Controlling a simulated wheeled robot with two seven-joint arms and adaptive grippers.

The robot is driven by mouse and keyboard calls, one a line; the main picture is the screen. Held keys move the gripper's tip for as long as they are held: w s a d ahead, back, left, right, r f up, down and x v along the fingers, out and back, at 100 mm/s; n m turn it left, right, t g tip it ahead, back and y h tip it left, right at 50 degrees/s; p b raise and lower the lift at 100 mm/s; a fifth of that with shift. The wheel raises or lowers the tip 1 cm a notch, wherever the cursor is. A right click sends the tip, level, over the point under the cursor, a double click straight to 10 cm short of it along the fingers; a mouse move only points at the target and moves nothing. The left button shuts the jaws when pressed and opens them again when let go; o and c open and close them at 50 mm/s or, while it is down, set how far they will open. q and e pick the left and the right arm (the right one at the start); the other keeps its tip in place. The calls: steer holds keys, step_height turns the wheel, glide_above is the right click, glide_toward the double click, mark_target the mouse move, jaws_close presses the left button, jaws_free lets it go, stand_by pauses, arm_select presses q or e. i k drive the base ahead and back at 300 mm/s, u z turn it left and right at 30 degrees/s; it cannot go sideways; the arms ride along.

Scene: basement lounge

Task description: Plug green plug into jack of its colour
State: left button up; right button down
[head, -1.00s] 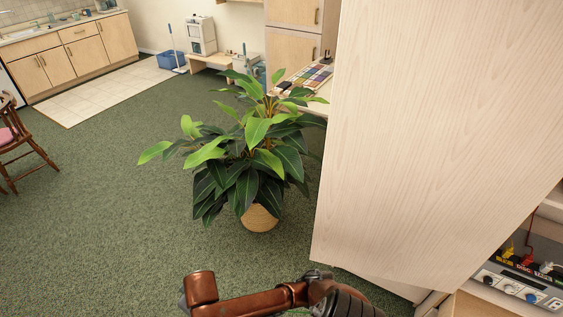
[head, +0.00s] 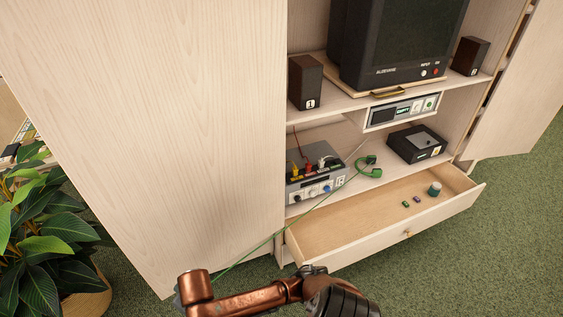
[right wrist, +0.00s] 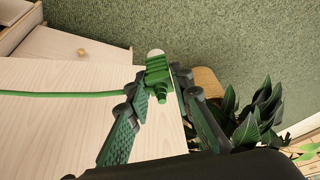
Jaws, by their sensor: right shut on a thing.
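My right gripper (right wrist: 160,82) is shut on the green plug (right wrist: 157,74), which has a pale tip and sits between the fingertips. A green cable (right wrist: 60,94) runs left from it. In the head view the cable (head: 262,241) slants from low left, by my copper arm link, to a green coil (head: 368,166) on the cabinet shelf. My left gripper is not in view.
The open cabinet door (head: 170,120) fills the left. A drawer (head: 345,229) stands open below the shelf, holding small items and a green cylinder (head: 434,188). A black box (head: 417,144) is right of the coil. A potted plant (head: 45,240) stands at left.

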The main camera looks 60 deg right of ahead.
mark_target(333, 164)
steer(key=z, duration=1.95)
steer(key=i, duration=1.65)
